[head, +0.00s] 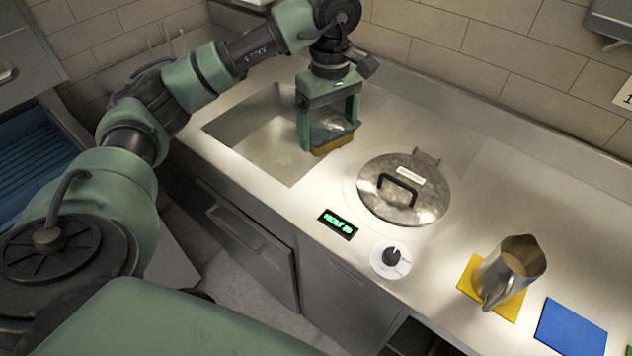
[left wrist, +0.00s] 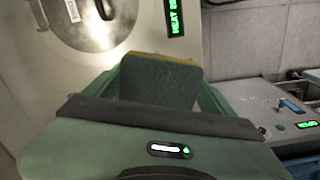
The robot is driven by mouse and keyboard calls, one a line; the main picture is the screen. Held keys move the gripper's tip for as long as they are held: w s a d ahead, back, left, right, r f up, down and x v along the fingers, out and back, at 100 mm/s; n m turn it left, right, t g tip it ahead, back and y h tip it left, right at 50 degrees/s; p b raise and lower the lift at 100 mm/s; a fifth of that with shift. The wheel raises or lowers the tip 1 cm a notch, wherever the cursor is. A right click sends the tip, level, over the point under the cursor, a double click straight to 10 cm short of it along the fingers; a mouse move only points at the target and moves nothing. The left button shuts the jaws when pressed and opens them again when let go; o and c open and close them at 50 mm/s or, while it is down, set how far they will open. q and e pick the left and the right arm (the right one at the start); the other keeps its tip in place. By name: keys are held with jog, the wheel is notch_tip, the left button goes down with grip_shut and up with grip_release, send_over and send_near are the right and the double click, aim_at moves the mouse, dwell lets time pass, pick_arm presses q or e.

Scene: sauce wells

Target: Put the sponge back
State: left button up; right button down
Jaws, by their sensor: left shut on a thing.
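The sponge (head: 333,145) is yellow on one face and dark on the other. My left gripper (head: 330,135) is shut on it and holds it near the right edge of the sink (head: 250,130), left of the round metal lid. In the left wrist view the sponge's dark green face (left wrist: 158,82) fills the space between the fingers, with a thin yellow edge at its far side. I cannot tell whether the sponge touches the counter. My right gripper is not in view.
The round lid (head: 425,205) with a black handle sits in the counter. A lit display (head: 338,224) and a knob (head: 390,258) are in front. A metal jug (head: 512,268) stands on a yellow mat (head: 470,285), beside a blue mat (head: 570,328). The counter behind the lid is clear.

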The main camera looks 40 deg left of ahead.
pick_arm(q)
jog(key=a+n, duration=0.1)
jog(key=w+a+r+n, duration=0.1)
jog(key=a+n, duration=0.1)
jog(key=shift+w+r, duration=0.25)
jog(key=p, duration=0.2)
send_over(318, 187)
jog(key=shift+n, duration=0.3)
notch_tip(318, 187, down, 15)
jog(key=shift+f, duration=0.15)
notch_tip(318, 187, down, 4)
jog(key=shift+r+p, duration=0.1)
jog(key=shift+p, duration=0.35)
jog(key=shift+f, duration=0.3)
jog(key=shift+f, duration=0.1)
